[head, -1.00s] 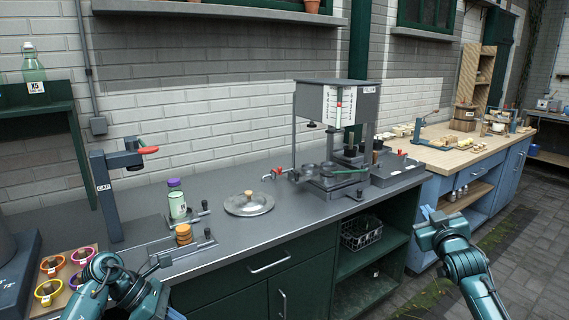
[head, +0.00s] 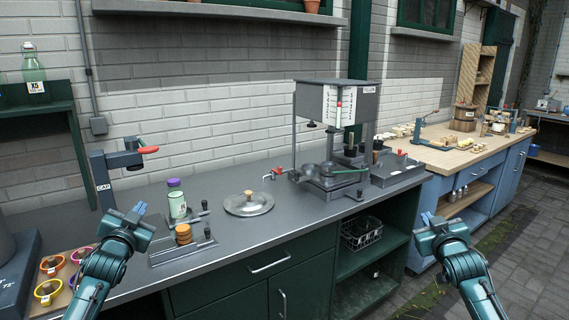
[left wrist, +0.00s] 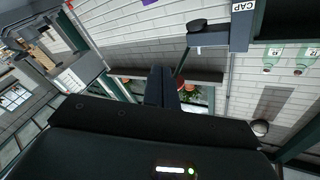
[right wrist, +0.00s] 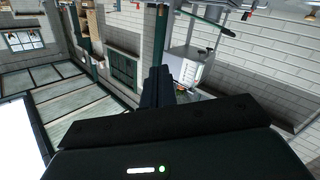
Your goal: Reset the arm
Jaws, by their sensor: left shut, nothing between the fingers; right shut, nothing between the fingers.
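My left gripper (head: 138,214) is raised at the front left of the grey counter, with its fingers pointing up and away. Its fingers (left wrist: 162,88) are together and empty in the left wrist view. My right gripper (head: 429,219) is in front of the gap between the green counter and the blue cabinet, clear of both. Its fingers (right wrist: 158,86) are together and empty in the right wrist view. Neither gripper touches anything that I can see.
The paved floor at right is free.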

